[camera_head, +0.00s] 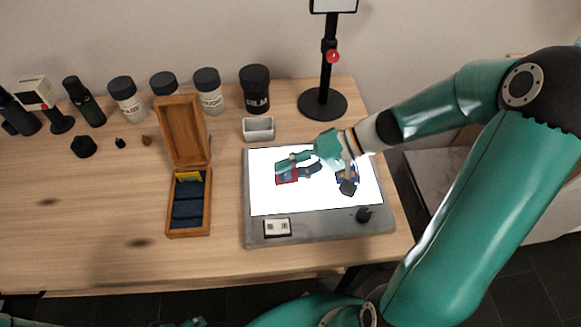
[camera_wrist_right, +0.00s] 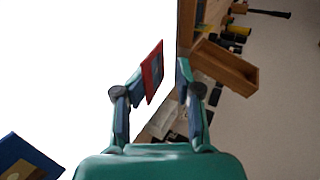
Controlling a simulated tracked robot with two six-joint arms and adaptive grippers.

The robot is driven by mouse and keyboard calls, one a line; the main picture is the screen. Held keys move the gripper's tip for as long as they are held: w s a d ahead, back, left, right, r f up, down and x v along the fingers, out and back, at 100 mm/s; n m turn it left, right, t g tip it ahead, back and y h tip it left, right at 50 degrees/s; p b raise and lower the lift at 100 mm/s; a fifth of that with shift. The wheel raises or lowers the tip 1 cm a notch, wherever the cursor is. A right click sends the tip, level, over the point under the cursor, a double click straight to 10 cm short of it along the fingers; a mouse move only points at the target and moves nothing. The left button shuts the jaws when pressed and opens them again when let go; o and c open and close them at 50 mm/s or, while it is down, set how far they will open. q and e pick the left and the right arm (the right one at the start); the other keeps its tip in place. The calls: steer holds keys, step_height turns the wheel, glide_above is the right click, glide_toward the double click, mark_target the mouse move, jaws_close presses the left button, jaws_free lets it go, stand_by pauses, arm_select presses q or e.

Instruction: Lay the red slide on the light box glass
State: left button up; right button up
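The red slide (camera_head: 287,172) is over the left part of the bright glass (camera_head: 280,202) of the grey light box (camera_head: 320,231). My right gripper (camera_head: 306,163) is low over the glass beside it. In the right wrist view the red slide (camera_wrist_right: 153,72) shows between the fingertips of the gripper (camera_wrist_right: 161,82), close to the left finger, with a gap to the right finger. The fingers are apart. I cannot tell whether the slide lies flat on the glass or touches a finger.
A blue-framed slide (camera_wrist_right: 22,155) is near the right side of the glass. An open wooden box (camera_head: 189,232) with a yellow slide (camera_head: 189,177) stands left of the light box. A small grey tray (camera_head: 258,129), a black stand (camera_head: 323,104) and several bottles stand behind.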

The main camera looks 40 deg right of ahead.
steer(key=v, duration=1.1)
steer(key=shift+w+d, duration=0.1)
steer(key=shift+s+d+r, duration=0.2)
steer(key=shift+s+d, duration=0.05)
steer(key=shift+d, duration=0.05)
